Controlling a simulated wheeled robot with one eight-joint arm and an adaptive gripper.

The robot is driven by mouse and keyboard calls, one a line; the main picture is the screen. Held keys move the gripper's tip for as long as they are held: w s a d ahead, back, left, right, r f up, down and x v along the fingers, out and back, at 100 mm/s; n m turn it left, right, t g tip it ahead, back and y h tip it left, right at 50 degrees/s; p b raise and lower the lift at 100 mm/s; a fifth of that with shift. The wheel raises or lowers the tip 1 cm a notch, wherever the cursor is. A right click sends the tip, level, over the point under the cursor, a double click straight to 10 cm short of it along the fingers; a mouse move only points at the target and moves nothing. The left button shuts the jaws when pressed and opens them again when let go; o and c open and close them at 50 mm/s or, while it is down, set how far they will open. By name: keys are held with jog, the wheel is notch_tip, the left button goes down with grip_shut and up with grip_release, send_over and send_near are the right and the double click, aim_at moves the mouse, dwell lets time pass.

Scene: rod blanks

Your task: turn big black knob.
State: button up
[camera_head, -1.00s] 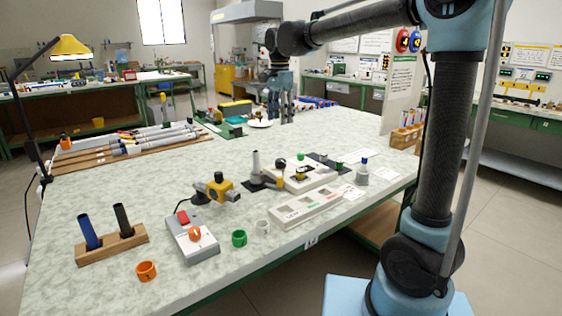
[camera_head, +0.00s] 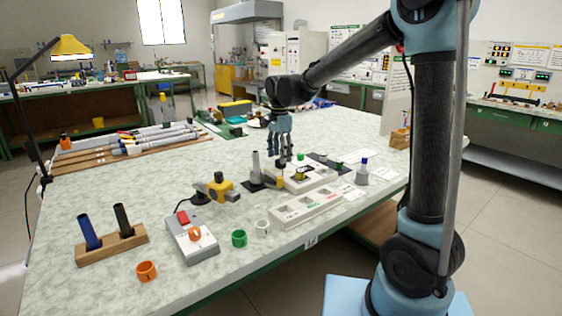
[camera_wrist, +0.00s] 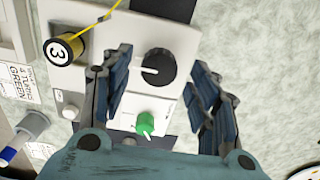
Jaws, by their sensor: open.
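The big black knob (camera_wrist: 155,69) is a round dark dial with a white pointer line, on a pale control box (camera_wrist: 187,42). In the wrist view the pointer runs to the left from the knob's middle. My gripper (camera_wrist: 160,90) is open, with blue-grey fingers on either side of the knob and apart from it. In the head view my gripper (camera_head: 280,150) hangs fingers-down above the far side of the control box (camera_head: 312,179), hiding the big knob there. A smaller green knob (camera_wrist: 145,124) sits below the black one in the wrist view.
A yellow-and-black spool marked 3 (camera_wrist: 62,50) stands left of the knob. A grey upright post (camera_head: 256,165) and a blue-capped bottle (camera_head: 362,172) flank the box. A long pale panel (camera_head: 306,207) lies in front.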

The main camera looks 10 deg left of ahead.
jog(key=shift+f, duration=1.3)
jog(key=c, duration=1.1)
jog(key=shift+o, duration=0.2)
jog(key=shift+d, duration=0.15)
